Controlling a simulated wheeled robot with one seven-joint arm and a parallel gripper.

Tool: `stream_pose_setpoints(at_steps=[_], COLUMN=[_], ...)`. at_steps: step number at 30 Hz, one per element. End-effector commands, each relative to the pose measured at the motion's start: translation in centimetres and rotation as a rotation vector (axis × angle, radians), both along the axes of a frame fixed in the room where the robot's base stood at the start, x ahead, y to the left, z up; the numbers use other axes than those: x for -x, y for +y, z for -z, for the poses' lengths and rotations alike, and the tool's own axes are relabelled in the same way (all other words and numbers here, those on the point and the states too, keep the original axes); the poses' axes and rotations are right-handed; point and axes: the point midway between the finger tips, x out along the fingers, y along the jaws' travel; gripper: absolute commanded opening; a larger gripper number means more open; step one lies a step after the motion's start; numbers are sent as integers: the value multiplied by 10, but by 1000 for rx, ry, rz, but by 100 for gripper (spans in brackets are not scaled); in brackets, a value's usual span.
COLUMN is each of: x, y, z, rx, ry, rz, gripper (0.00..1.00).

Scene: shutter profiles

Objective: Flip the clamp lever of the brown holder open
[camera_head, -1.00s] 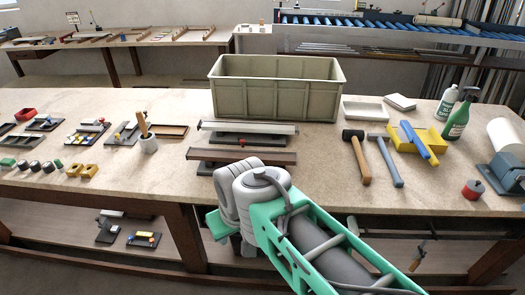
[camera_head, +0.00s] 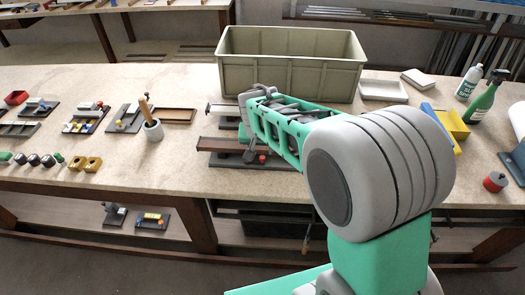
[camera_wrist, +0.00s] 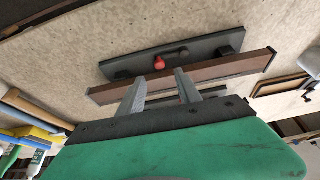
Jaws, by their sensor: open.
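The brown holder is a long brown profile (camera_head: 220,145) on a dark base at the front middle of the bench, partly hidden by my arm. In the wrist view the brown profile (camera_wrist: 230,66) lies beside a dark base plate (camera_wrist: 120,70). A small clamp lever with a red tip (camera_wrist: 158,64) sits on that plate; it also shows in the head view (camera_head: 262,158). My gripper (camera_wrist: 168,73) is open and empty, its two fingers apart over the brown profile, with the red tip just beyond the fingertips. I cannot tell whether they touch.
A light-coloured profile (camera_head: 226,110) on another dark base lies behind the brown one. A large olive crate (camera_head: 290,75) stands behind both. The bench front between cup and holder is clear.

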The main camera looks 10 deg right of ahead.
Motion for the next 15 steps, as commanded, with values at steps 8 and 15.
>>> stream_pose_setpoints(at_steps=[8, 15], x=[-17, -23], y=[-6, -7], z=[48, 60], rx=[-1, -1], ry=[5, 0], rz=[-3, -5], gripper=[41, 41])
